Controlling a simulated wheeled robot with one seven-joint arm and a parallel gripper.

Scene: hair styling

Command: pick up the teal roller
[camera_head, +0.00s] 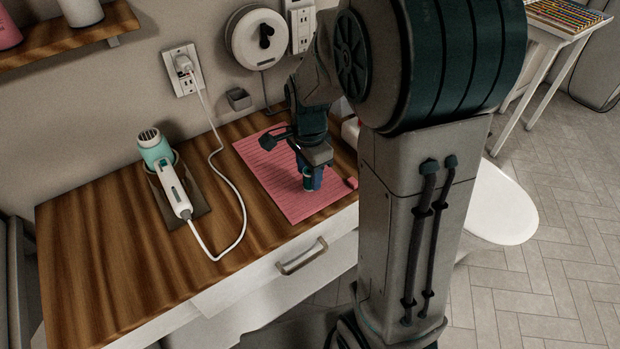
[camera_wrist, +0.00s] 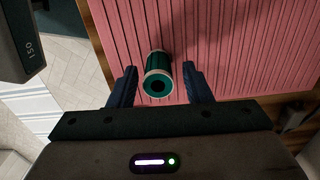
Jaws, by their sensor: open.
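My gripper (camera_wrist: 159,84) is open, with one blue finger on each side of the roller. A small gap shows between the roller and each finger in the wrist view. In the head view my gripper (camera_head: 312,184) is low over the front part of the mat (camera_head: 262,172), and a bit of the roller (camera_head: 308,184) shows between the fingers, mostly hidden.
A white and teal hair dryer (camera_head: 172,180) rests on a dark pad at left, its white cord (camera_head: 243,205) looping beside the mat. The wooden counter (camera_head: 105,240) is clear at front left.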

